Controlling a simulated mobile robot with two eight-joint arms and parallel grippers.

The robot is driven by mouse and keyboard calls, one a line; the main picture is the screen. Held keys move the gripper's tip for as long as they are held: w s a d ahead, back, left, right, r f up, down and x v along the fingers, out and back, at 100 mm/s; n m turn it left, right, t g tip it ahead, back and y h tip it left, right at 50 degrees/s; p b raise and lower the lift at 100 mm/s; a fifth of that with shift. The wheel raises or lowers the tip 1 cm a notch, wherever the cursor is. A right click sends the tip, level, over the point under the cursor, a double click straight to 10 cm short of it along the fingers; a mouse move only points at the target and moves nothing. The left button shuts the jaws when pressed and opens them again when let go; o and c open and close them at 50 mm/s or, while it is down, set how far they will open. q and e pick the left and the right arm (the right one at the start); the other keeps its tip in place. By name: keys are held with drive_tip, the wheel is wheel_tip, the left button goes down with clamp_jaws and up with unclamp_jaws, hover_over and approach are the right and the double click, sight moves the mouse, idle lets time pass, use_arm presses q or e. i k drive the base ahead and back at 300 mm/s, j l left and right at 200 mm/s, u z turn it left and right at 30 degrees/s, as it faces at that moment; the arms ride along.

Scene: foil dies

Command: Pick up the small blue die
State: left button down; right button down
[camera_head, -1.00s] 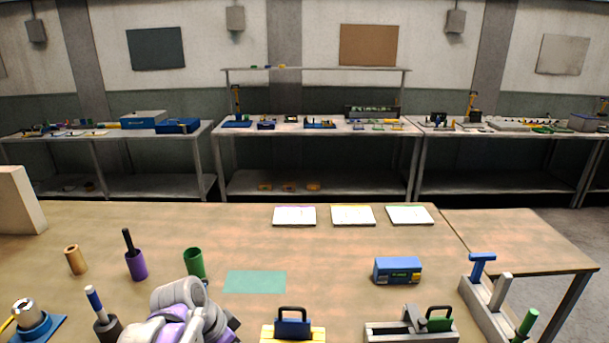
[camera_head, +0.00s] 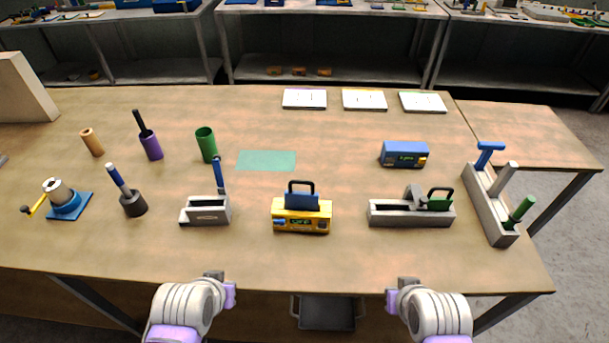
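Several blue items could be the die, and I cannot tell which one is meant. A blue block with a dark loop handle (camera_head: 302,201) sits in a yellow machine (camera_head: 302,224) at the middle of the table. A blue T-shaped piece (camera_head: 487,152) stands in the far end of a grey rack (camera_head: 490,205) at the right. My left gripper (camera_head: 228,291) is at the front table edge, left of the middle, apart from every object. My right gripper (camera_head: 393,298) is at the same edge, right of the middle. Neither shows anything held; their finger openings are unclear.
A grey holder (camera_head: 390,213) with a green handled block (camera_head: 440,203), a blue box (camera_head: 404,154) and a grey stand with a blue lever (camera_head: 218,175) are nearby. Cups and a crank device (camera_head: 65,203) stand left. A teal mat (camera_head: 266,160) and the front strip are clear.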

sight(294, 200)
drive_tip(key=k+u, duration=0.2)
drive_tip(key=u, duration=0.15)
drive_tip(key=k+j+u, duration=0.15)
drive_tip(key=u, duration=0.2)
drive_tip(key=k+j+u, duration=0.2)
drive_tip(key=u, duration=0.15)
drive_tip(key=k, duration=0.05)
